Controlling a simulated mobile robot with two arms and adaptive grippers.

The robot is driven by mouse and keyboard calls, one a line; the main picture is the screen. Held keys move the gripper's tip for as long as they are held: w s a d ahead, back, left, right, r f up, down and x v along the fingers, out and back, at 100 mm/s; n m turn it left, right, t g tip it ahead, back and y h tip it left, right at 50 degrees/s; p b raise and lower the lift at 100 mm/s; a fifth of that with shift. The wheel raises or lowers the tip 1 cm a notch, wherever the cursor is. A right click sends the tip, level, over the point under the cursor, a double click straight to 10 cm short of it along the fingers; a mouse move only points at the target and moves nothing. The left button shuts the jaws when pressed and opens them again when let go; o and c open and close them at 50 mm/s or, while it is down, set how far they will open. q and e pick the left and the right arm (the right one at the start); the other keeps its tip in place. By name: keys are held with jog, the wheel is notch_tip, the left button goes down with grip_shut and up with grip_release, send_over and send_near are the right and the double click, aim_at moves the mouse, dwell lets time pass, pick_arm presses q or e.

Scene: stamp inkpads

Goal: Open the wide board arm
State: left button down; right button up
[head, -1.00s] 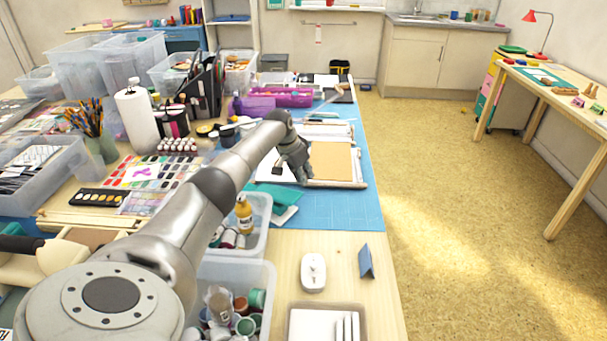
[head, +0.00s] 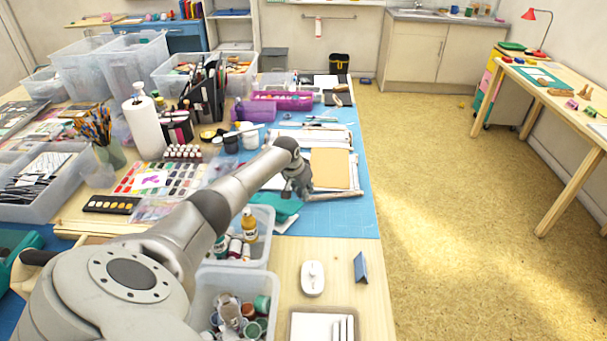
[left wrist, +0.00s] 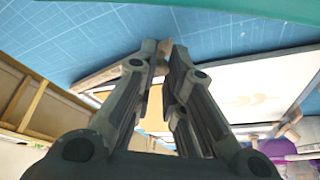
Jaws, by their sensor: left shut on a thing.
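The wide board lies on the blue cutting mat, with a tan sheet (head: 330,168) on its face. A thin light-coloured bar, the board arm (head: 340,195), runs along its near edge. My left gripper (head: 299,193) is at the left end of this bar. In the left wrist view the fingertips (left wrist: 158,48) are closed together on a small brownish end piece of the arm (left wrist: 148,46). The fingers hide part of the board (left wrist: 225,100) behind them. My right gripper is not in view.
The blue mat (head: 345,222) is bare near the board. Clear bins of paint bottles (head: 262,262), a white mouse (head: 312,279) and a blue folded card (head: 361,267) lie nearer. A teal item (head: 286,210) lies just beside the gripper. Open floor lies right.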

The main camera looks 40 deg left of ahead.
pick_arm(q)
jog(key=shift+s+d+r+n+y+p, duration=0.1)
jog(key=shift+s+d+n+p, duration=0.3)
jog(key=shift+p, duration=0.5)
jog(key=shift+s+d+r+n+y+p, duration=0.1)
jog(key=shift+s+d+n+p, duration=0.1)
jog(key=shift+d+p, duration=0.5)
jog(key=shift+s+d+n+y+p, duration=0.1)
jog(key=shift+s+d+n+p, duration=0.2)
jog(key=shift+p, duration=0.75)
jog(key=shift+d+f+n+p, duration=0.15)
jog(key=shift+d+n+p, duration=0.15)
jog(key=shift+d+p, duration=0.2)
jog(key=c, duration=1.4)
grip_release()
jog(key=shift+a+f, duration=0.1)
